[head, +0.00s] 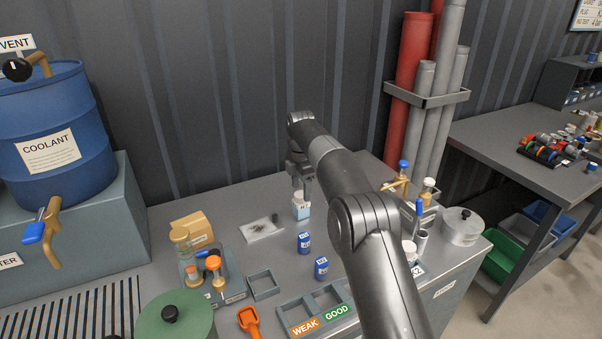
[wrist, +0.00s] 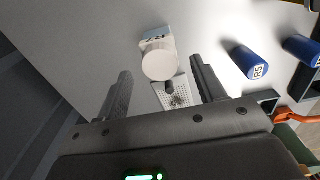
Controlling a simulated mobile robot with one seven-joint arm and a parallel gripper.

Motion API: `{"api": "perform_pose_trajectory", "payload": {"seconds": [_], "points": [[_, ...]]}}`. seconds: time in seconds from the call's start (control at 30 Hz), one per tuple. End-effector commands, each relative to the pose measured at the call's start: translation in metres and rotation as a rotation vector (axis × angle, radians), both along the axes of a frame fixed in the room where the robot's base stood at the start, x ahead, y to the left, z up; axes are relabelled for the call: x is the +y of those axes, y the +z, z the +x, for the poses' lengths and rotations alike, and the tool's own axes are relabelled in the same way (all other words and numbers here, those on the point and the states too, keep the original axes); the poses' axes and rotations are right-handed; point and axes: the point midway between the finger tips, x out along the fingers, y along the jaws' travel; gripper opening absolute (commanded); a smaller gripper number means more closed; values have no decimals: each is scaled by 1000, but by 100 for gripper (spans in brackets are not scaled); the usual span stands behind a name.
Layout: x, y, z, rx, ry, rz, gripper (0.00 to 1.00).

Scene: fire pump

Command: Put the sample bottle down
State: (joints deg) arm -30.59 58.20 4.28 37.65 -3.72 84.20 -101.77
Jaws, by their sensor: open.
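The sample bottle appears to be the white bottle with a pale blue label (head: 300,208), standing upright on the grey bench. In the wrist view its round white cap (wrist: 160,65) faces the camera. My gripper (head: 301,178) points down just above it in the head view. In the wrist view the jaws (wrist: 160,68) are open, with the cap between the fingertips and a gap on each side. I cannot tell whether the fingertips reach below the cap.
Two blue bottles (head: 304,242) (head: 321,268) stand in front of it. A white perforated tray (head: 262,229) lies to its left. Empty grey holders (head: 264,285) and a WEAK/GOOD rack (head: 306,326) are nearer. A metal pot (head: 461,226) stands right. The corrugated wall (head: 240,90) is behind.

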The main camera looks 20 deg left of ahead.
Motion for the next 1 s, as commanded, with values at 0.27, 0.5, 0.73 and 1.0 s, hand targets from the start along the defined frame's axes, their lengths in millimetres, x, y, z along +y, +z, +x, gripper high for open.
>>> {"api": "perform_pose_trajectory", "payload": {"seconds": [0.27, 0.5, 0.73, 1.0], "points": [[1, 49, 0, 1, 0, 1, 63], [1, 65, 0, 1, 0, 0, 63], [0, 68, -1, 1, 0, 1, 63], [-19, 95, 0, -20, -88, 10, 63]]}}
